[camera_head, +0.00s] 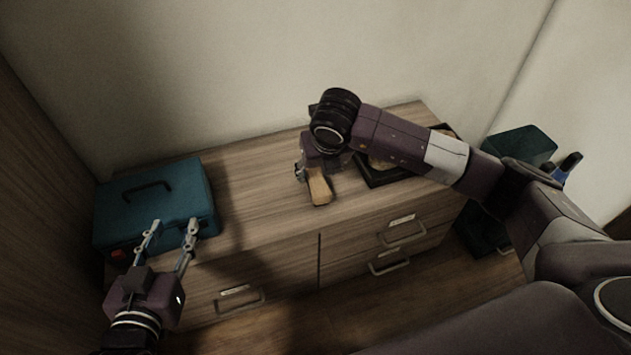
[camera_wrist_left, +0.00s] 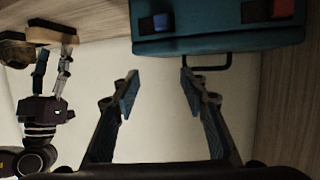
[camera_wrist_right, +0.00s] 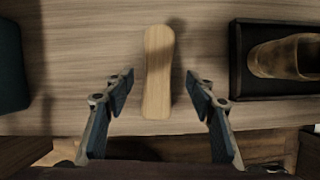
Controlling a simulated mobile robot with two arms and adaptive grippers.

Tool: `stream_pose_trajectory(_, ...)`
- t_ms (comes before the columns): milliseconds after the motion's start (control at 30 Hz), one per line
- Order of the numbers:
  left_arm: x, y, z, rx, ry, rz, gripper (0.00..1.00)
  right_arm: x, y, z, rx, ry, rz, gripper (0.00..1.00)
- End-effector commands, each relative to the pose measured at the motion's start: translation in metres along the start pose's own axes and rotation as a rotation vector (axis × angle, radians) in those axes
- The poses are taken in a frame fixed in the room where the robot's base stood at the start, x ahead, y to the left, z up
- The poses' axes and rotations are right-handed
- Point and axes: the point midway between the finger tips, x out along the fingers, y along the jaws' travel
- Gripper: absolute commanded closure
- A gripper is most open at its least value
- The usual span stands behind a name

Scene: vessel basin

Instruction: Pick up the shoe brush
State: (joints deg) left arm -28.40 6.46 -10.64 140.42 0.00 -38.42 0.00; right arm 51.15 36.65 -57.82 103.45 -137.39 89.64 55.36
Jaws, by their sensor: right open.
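The shoe brush (camera_head: 319,187) has a light wooden back and lies on the dresser top near its front edge. In the right wrist view the brush (camera_wrist_right: 158,72) lies lengthwise between the two fingers. My right gripper (camera_wrist_right: 160,84) is open, with one finger on each side of the brush and gaps showing on both sides. In the head view my right wrist and arm hide part of this gripper. My left gripper (camera_head: 174,226) is open and empty in front of the teal toolbox. The brush also shows in the left wrist view (camera_wrist_left: 52,36).
The teal toolbox (camera_head: 155,205) stands at the left end of the dresser (camera_head: 255,185). A dark tray (camera_wrist_right: 238,85) holding a brown shoe (camera_wrist_right: 285,57) lies right of the brush. A dark green bin (camera_head: 520,145) stands beyond the right end. The wood between toolbox and brush is clear.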

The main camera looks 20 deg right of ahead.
Motion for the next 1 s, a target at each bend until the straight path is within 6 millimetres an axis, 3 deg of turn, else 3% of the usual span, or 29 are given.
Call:
stream_pose_trajectory(400,-0.002,0.009,-0.068,-0.004,0.309,0.019,0.60,0.041,0.003,-0.001,-0.001,0.002,0.000,0.49)
stream_pose_trajectory(733,-0.004,0.010,-0.075,-0.004,0.338,0.020,0.60,0.044,0.003,-0.001,-0.001,0.002,0.000,0.49)
stream_pose_trajectory(1000,-0.004,0.010,-0.075,-0.004,0.338,0.020,0.60,0.044,0.003,-0.001,0.000,0.002,0.000,0.78)
